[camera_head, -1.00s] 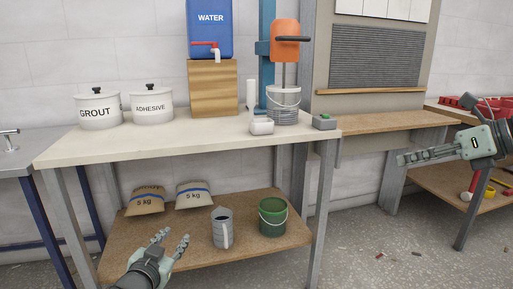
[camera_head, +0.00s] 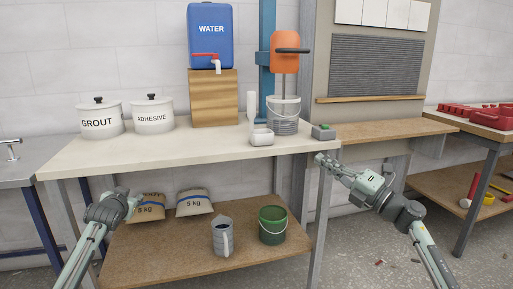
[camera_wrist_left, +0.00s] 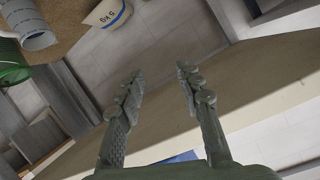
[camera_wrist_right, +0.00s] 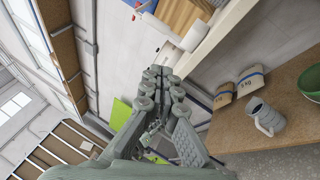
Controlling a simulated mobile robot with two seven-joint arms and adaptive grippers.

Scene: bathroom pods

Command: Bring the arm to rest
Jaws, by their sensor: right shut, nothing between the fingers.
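My left gripper (camera_head: 130,202) is in front of the left part of the bench, at about lower shelf height in the head view. In the left wrist view its fingers (camera_wrist_left: 158,80) stand apart with nothing between them. My right gripper (camera_head: 325,160) is at the right front corner of the bench, pointing left, near the small grey box with a green top (camera_head: 323,132). In the right wrist view its fingertips (camera_wrist_right: 160,75) are together and hold nothing. I cannot tell how close it is to the bench edge.
The worktop (camera_head: 200,153) carries the grout pot (camera_head: 99,120), adhesive pot (camera_head: 153,115), water tank (camera_head: 211,35) and a bucket (camera_head: 283,116) under the mixer (camera_head: 285,55). The lower shelf (camera_head: 165,250) holds two bags, a grey jug (camera_head: 221,236) and a green bucket (camera_head: 272,225).

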